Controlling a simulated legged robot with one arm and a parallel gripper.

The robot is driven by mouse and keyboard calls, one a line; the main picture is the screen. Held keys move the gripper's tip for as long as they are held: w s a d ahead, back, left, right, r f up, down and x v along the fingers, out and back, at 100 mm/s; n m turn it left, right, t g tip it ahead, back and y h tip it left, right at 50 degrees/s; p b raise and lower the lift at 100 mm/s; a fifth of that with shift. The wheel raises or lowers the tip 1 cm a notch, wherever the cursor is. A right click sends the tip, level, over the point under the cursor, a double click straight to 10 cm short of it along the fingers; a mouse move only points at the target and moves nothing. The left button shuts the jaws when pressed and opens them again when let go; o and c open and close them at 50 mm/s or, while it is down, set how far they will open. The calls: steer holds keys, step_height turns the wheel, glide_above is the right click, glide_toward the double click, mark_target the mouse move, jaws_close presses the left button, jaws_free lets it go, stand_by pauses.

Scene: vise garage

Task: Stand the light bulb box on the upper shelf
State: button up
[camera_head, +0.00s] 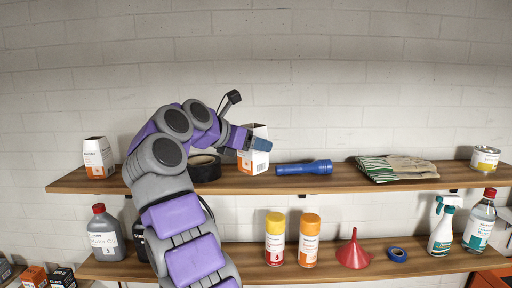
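A white and orange box (254,160), which I take for the light bulb box, is upright at the upper shelf (330,187), left of the blue flashlight. Its label is too small to read. My gripper (257,144) reaches it from the left at upper-box height. One blue-grey finger lies across the box's front face; the other finger is mostly hidden. The gripper appears shut on the box. The box's base looks level with the shelf top, but I cannot tell whether it touches.
A similar white and orange box (98,158) stands at the shelf's left end. Black tape (205,168) lies left of my gripper. The blue flashlight (304,168), gloves (395,168) and a can (485,159) are to the right.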

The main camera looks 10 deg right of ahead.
mark_target(242, 156)
steer(key=shift+w+a, duration=0.15)
steer(key=shift+w, duration=0.2)
steer(key=w+a, duration=0.2)
steer(key=a, duration=0.2)
steer(key=d+f+b, duration=0.1)
steer(key=d+f, duration=0.1)
steer(key=d+f+b, duration=0.1)
steer(key=d, duration=0.1)
steer(key=shift+s+d+f+b, duration=0.15)
steer(key=shift+f+b, duration=0.25)
steer(key=shift+s+d, duration=0.1)
steer(key=shift+d, duration=0.35)
steer(key=shift+s+a, duration=0.1)
steer(key=shift+a, duration=0.3)
steer(key=a, duration=0.2)
steer(key=shift+a+f, duration=0.25)
steer(key=shift+a, duration=0.05)
steer(key=o, duration=0.7)
steer(key=shift+a+r, duration=0.1)
steer(key=shift+a, duration=0.3)
steer(key=shift+o, duration=0.6)
steer(key=shift+a, duration=0.25)
steer(key=shift+o, duration=0.7)
steer(key=shift+d, duration=0.2)
steer(key=shift+o, duration=0.4)
steer(key=d, duration=0.4)
steer(key=shift+r, duration=0.15)
steer(key=p+v, duration=0.3)
steer(key=v, duration=0.9)
steer(key=shift+a, duration=0.4)
